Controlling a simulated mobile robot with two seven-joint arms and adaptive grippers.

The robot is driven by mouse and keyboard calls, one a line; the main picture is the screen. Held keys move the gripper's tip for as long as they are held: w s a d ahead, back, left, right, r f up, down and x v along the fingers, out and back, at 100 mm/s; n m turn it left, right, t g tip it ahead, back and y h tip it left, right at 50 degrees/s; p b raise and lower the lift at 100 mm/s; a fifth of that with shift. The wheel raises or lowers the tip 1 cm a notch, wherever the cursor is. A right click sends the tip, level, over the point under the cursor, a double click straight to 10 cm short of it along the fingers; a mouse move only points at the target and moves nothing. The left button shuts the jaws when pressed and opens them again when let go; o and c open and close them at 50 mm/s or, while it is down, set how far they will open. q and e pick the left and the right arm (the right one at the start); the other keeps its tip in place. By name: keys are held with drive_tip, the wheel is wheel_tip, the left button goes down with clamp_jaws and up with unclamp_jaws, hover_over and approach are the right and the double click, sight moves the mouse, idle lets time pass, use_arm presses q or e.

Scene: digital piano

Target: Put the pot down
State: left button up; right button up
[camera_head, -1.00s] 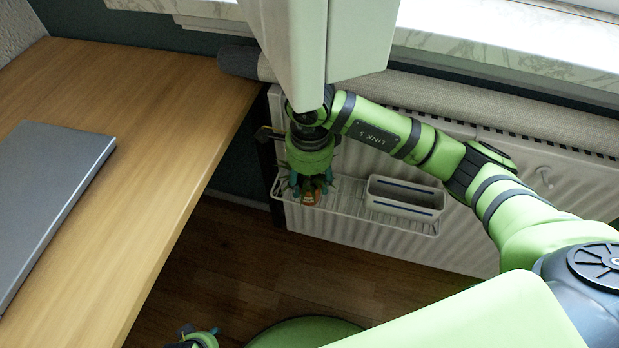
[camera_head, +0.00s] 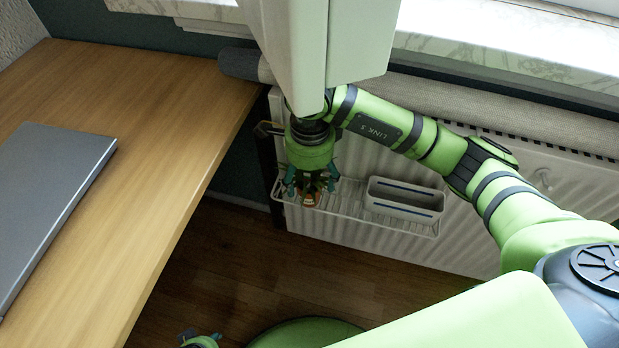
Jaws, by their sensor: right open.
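A small pot (camera_head: 310,200), orange-brown with green leaves around it, is at the left end of the white wire shelf (camera_head: 350,212) on the radiator. My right gripper (camera_head: 312,185) points down over the pot, with its teal fingers open on either side of it. The gripper and leaves hide most of the pot, so I cannot tell whether its base touches the shelf. My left gripper (camera_head: 200,338) is partly visible at the bottom edge, well away from the shelf; its jaw state is unclear.
A white box with blue stripes (camera_head: 405,198) stands on the shelf to the right of the pot. The white radiator (camera_head: 480,230) is behind. A wooden desk (camera_head: 150,210) with a grey laptop (camera_head: 45,190) fills the left. A white window frame (camera_head: 360,40) hangs close above my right wrist.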

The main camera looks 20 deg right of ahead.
sight(310, 186)
wheel_tip(310, 186, up, 6)
drive_tip(key=shift+f, duration=0.1)
use_arm(q)
drive_tip(key=shift+f, duration=0.45)
